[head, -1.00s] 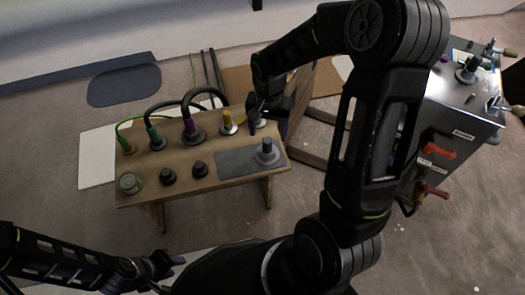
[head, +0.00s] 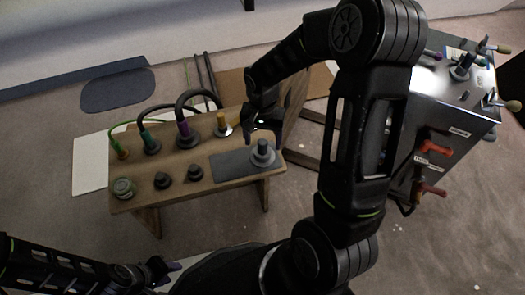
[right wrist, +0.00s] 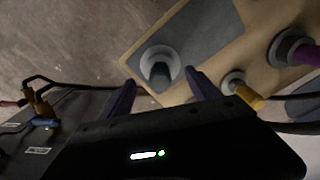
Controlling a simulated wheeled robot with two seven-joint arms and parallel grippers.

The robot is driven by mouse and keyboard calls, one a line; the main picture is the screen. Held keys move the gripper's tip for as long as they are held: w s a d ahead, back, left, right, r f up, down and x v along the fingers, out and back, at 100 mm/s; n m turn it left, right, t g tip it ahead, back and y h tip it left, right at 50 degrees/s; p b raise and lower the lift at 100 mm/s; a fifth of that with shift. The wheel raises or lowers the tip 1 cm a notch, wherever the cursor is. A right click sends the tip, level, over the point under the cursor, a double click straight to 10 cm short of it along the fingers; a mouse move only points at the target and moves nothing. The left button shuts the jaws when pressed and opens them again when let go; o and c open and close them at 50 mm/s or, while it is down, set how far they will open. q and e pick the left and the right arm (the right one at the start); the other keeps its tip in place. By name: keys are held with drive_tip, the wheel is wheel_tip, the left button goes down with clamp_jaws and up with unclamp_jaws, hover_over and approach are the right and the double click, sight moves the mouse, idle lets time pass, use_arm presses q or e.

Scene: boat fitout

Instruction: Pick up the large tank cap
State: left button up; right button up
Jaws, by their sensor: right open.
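The large tank cap (head: 262,155) is grey with a wide round flange and an upright knob. It sits on a dark grey mat (head: 228,165) at the right end of the wooden bench. My right gripper (head: 264,137) is open and empty just behind and above the cap in the head view. In the right wrist view the cap (right wrist: 160,62) shows ahead, between the directions of the two purple fingertips (right wrist: 161,80), apart from them as far as I can tell. My left gripper (head: 168,272) is low at the left, away from the bench; its opening is unclear.
The bench (head: 215,188) also carries a yellow-topped fitting (head: 221,125), hose fittings with purple (head: 185,132), teal and green parts, two small dark caps and a greenish round cap (head: 123,187). A metal cabinet (head: 440,105) with red handles stands at the right.

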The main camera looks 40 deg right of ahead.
sight(263, 148)
wheel_tip(263, 148, down, 4)
drive_tip(key=shift+f+b, duration=0.15)
drive_tip(key=shift+b, duration=0.65)
drive_tip(key=c, duration=1.5)
